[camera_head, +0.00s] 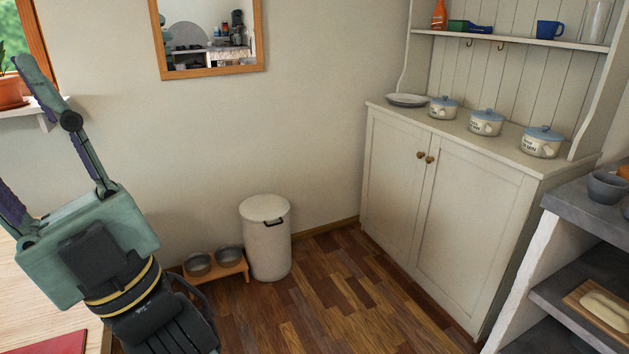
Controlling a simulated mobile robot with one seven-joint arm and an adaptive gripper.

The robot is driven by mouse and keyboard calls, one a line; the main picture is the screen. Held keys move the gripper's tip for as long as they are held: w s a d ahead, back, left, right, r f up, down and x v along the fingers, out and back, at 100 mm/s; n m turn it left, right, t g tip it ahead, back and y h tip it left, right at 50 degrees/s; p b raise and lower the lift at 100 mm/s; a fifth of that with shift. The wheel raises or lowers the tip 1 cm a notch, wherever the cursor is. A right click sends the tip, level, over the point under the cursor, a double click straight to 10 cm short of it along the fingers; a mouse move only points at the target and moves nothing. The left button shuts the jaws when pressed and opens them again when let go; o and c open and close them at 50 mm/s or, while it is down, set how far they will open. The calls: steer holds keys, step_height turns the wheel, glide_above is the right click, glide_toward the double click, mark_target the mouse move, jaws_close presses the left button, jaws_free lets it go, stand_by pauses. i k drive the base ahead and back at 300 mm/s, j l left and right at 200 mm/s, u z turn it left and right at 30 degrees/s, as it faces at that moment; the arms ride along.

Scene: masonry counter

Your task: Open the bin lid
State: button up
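The bin (268,252) is a white, round, upright container on the wooden floor against the wall, near the middle of the view. Its flat pale lid (263,207) lies shut on top. A small black handle (274,222) shows at the front, just under the rim. My gripper (42,140) is raised at the left edge of the view, well to the left of the bin and apart from it. Its fingers are spread wide with nothing seen between them. Part of one finger is cut off by the picture edge.
A low wooden stand with two metal bowls (198,264) is close to the bin's left. A white cabinet (445,205) stands to the right. A wooden table (30,295) is at lower left, and grey shelves (580,285) at lower right. The floor (340,300) before the bin is clear.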

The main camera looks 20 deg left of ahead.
mark_target(265, 208)
steer(key=i+u, duration=0.45)
steer(key=u, duration=0.3)
steer(key=i+l+u, duration=0.15)
steer(key=u, duration=0.2)
steer(key=i+l, duration=0.25)
steer(key=i+l+u, duration=0.3)
steer(key=i+l, duration=0.6)
steer(key=i, duration=0.15)
steer(key=i+j+u, duration=0.1)
steer(key=i+j, duration=0.5)
steer(key=j, duration=0.2)
steer(key=u, duration=0.05)
